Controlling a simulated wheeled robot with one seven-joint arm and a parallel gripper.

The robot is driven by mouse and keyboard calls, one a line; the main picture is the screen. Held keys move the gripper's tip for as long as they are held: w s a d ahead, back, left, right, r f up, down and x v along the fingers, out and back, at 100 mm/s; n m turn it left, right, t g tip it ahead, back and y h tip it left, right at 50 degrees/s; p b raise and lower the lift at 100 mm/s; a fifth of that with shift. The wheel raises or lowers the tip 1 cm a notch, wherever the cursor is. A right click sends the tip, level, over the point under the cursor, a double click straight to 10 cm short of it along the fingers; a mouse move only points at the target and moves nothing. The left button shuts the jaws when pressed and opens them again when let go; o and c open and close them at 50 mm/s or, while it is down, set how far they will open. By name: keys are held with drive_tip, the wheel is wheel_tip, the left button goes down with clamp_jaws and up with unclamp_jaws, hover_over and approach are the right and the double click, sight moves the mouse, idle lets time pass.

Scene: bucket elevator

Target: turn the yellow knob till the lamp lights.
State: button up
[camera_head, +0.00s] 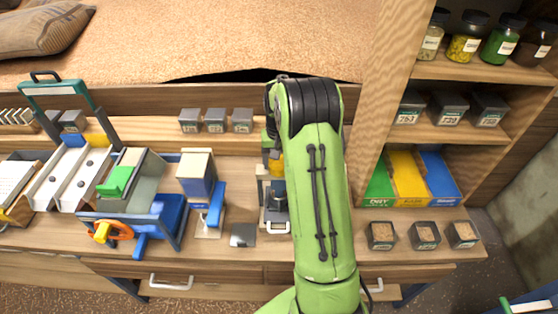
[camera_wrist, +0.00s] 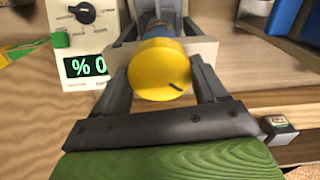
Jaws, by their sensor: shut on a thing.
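The yellow knob (camera_wrist: 158,72) fills the middle of the wrist view, a round disc with a short dark mark near its lower right edge. My gripper (camera_wrist: 162,60) is shut on the knob, with one dark finger on each side of it. Behind the knob are a pale block and a blue part. In the head view my green arm hides most of this spot; a small yellow patch (camera_head: 276,163) shows at the arm's left edge. I cannot make out the lamp in either view.
Jars stand upper right.

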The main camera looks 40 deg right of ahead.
drive_tip(key=m, duration=0.5)
drive_tip(key=shift+m+b, duration=0.3)
drive_tip(key=shift+b, duration=0.05)
drive_tip(key=m+b, duration=0.1)
drive_tip(key=m, duration=0.4)
drive_tip(key=m+b, duration=0.1)
drive_tip(key=m, duration=0.4)
drive_tip(key=shift+m, duration=0.4)
drive_tip(key=m+b, duration=0.2)
drive_tip(key=m, duration=0.2)
drive_tip(key=shift+m, duration=0.3)
drive_tip(key=o, duration=1)
drive_tip(key=shift+o, duration=0.2)
